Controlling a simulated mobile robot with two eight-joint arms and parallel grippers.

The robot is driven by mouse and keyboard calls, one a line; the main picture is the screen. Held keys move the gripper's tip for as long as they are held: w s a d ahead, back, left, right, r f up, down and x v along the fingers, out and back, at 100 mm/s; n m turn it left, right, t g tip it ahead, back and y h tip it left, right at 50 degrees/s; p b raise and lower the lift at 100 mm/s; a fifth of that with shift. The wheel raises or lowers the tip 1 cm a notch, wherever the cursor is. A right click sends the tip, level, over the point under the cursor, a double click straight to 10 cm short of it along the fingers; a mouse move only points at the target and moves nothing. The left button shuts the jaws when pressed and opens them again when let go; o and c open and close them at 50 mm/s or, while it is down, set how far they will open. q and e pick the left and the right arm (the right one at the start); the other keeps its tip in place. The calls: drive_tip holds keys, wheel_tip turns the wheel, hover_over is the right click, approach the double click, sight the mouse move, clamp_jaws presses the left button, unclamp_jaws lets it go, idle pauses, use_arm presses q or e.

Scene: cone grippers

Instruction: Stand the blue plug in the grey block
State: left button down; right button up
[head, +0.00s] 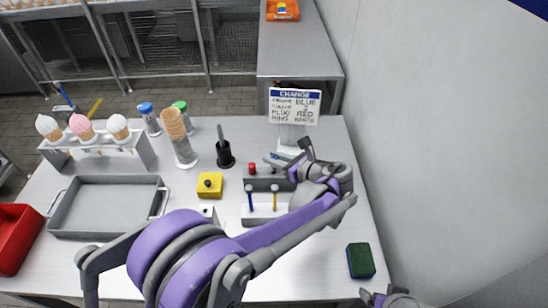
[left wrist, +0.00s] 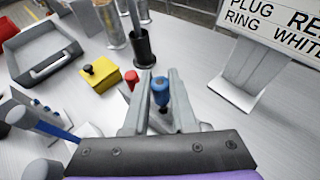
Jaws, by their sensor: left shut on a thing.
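The grey block (head: 262,184) stands near the middle right of the table, with a red plug (head: 252,168) upright at its left end. My left gripper (head: 291,170) is over the block's right end. In the left wrist view my left gripper (left wrist: 160,92) is shut on the blue plug (left wrist: 160,88), whose blue head shows between the fingertips. The red plug (left wrist: 132,79) is just left of them. My right gripper (head: 388,298) shows only partly at the bottom edge.
A white rack (head: 262,209) with blue and yellow-headed sticks stands in front of the block. A yellow box (head: 210,185) and black cup (head: 225,156) are left. A sign (head: 294,106) stands behind. A grey tray (head: 106,181) is far left; a green sponge (head: 361,260) is front right.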

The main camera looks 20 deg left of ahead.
sight(274, 157)
use_arm(q)
drive_tip(key=shift+f+b, duration=1.2)
drive_tip(key=shift+f, duration=0.45)
drive_tip(key=c, duration=0.6)
unclamp_jaws()
drive_tip(key=shift+c, duration=0.2)
drive_tip(key=shift+r, duration=0.1)
wheel_tip(274, 157, up, 10)
drive_tip(key=shift+p, duration=0.6)
